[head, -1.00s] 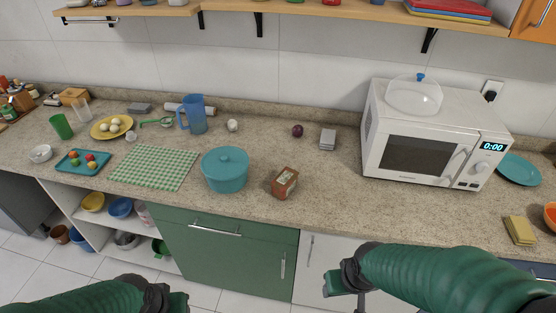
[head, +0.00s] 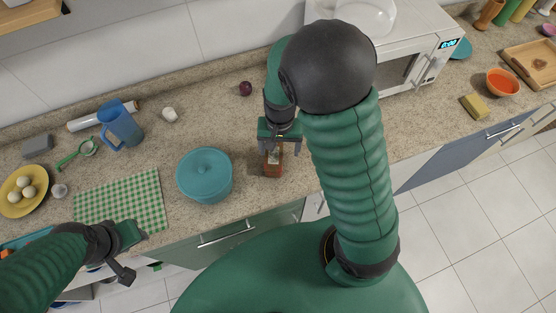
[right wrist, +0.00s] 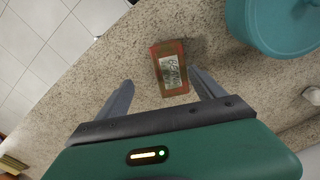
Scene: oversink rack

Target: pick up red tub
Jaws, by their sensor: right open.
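The red tub (head: 273,162), a small reddish-brown block-like container with a pale label, stands on the counter right of the teal pot. My right gripper (head: 279,147) is open above it, its fingers pointing down at the tub. In the right wrist view the tub (right wrist: 168,75) shows just beyond and between the two spread fingers (right wrist: 161,80); I see no contact. Its label faces the camera. My left gripper (head: 136,256) is at the lower left, in front of the counter edge, with its fingers apart and empty.
The lidded teal pot (head: 204,175) stands close left of the tub. A green checked cloth (head: 120,203), blue jug (head: 122,127) and yellow plate (head: 38,203) lie farther left. A white microwave (head: 412,40) is behind my right arm. A red onion (head: 245,88) lies behind.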

